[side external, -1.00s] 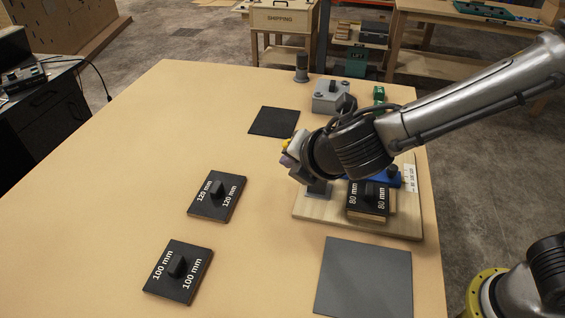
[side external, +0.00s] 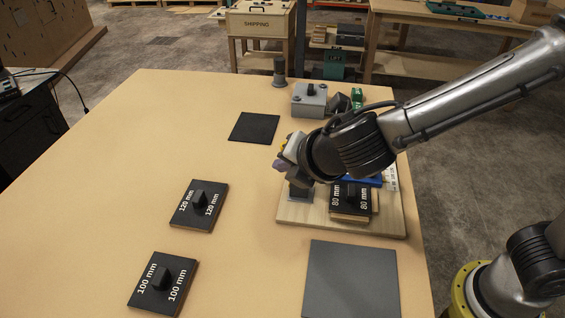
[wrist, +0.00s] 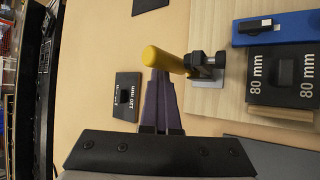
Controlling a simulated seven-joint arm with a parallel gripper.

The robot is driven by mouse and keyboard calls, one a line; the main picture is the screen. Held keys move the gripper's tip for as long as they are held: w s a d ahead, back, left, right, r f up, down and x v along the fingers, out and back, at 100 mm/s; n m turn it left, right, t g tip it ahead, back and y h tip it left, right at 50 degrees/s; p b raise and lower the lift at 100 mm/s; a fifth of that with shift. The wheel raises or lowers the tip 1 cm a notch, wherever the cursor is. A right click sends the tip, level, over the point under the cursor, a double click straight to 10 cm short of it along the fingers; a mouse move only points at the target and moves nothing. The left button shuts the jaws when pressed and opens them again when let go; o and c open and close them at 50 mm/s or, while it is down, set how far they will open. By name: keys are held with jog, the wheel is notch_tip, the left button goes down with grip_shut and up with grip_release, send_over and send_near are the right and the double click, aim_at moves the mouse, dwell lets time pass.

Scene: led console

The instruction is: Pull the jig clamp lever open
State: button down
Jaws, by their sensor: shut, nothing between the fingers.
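The jig clamp's yellow lever (wrist: 166,61) points left from its dark pivot (wrist: 205,66) in the wrist view. The clamp's grey base (side external: 300,193) stands at the left edge of the wooden board (side external: 390,222). My gripper (wrist: 158,82) is shut and empty, its purple-grey fingertips right at the lever's near side; I cannot tell whether they touch it. In the side view my gripper (side external: 281,165) is above the clamp, and my wrist hides most of the lever.
A black 80 mm block (side external: 351,197) sits on the board beside a blue part (wrist: 277,28). Plates marked 120 mm (side external: 199,218) and 100 mm (side external: 157,297) lie to the left. A grey box (side external: 309,101) stands behind.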

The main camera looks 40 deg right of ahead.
jog(key=shift+s+d, duration=0.1)
jog(key=shift+d, duration=0.25)
jog(key=s+d+r, duration=0.1)
jog(key=s, duration=0.7)
jog(key=d+r+m+g+h, duration=0.1)
jog(key=d+r+m+h, duration=0.3)
jog(key=d+m, duration=1.05)
jog(key=s+d+m+g+y, duration=0.1)
jog(key=s+d+m+g, duration=0.15)
jog(key=s+d, duration=0.7)
jog(key=s+a+m+y, duration=0.1)
jog(key=m, duration=0.1)
jog(key=s+f+m+y, duration=0.1)
jog(key=m, duration=0.2)
jog(key=s+a+f+m+y, duration=0.1)
jog(key=s+m, duration=0.1)
jog(key=m, duration=0.1)
jog(key=shift+a+y, duration=0.3)
